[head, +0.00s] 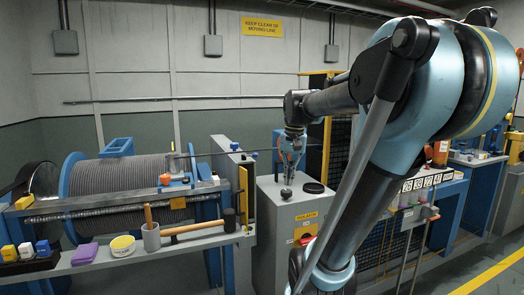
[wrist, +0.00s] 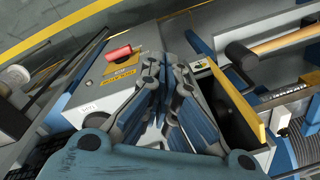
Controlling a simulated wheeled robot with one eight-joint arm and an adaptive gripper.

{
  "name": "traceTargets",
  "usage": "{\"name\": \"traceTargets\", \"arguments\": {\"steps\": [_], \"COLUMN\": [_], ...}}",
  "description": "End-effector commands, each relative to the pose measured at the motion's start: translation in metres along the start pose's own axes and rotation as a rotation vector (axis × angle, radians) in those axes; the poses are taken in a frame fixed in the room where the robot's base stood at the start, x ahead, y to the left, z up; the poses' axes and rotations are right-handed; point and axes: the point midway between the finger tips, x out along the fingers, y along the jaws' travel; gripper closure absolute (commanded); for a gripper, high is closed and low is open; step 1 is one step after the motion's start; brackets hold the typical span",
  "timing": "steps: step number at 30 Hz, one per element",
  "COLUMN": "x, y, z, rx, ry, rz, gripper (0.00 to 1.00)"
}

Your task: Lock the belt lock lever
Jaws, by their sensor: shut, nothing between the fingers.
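No label that I can read marks the belt lock lever, so I cannot tell for certain which part it is. A grey cabinet (head: 272,225) bears a short lever with a black ball knob (head: 286,193) on its top, beside a black disc (head: 314,187). A red handle (head: 308,239) sits on its front by yellow labels; a red handle also shows in the wrist view (wrist: 118,52). My gripper (head: 289,178) is shut and empty, just above the ball knob in the head view. In the wrist view my fingers (wrist: 176,72) hide what lies directly below them.
A cable drum (head: 130,185) stands left behind a bench (head: 190,242) with a mallet (head: 200,230), a grey cup (head: 151,238) and a purple block (head: 85,254). A yellow plate (head: 243,190) rises left of the cabinet. A dark mesh guard stands behind my arm.

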Motion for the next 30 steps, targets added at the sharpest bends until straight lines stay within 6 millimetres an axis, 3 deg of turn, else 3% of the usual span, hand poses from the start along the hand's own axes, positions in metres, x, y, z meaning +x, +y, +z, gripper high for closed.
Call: {"name": "traceTargets", "arguments": {"steps": [15,30], "x": [-0.082,-0.132], "y": [-0.050,-0.096], "z": [-0.095,-0.184], "rx": [0.198,0.382], "ry": [-0.102,-0.199], "rz": [-0.003,0.015], "gripper": [1.00,1.00]}}
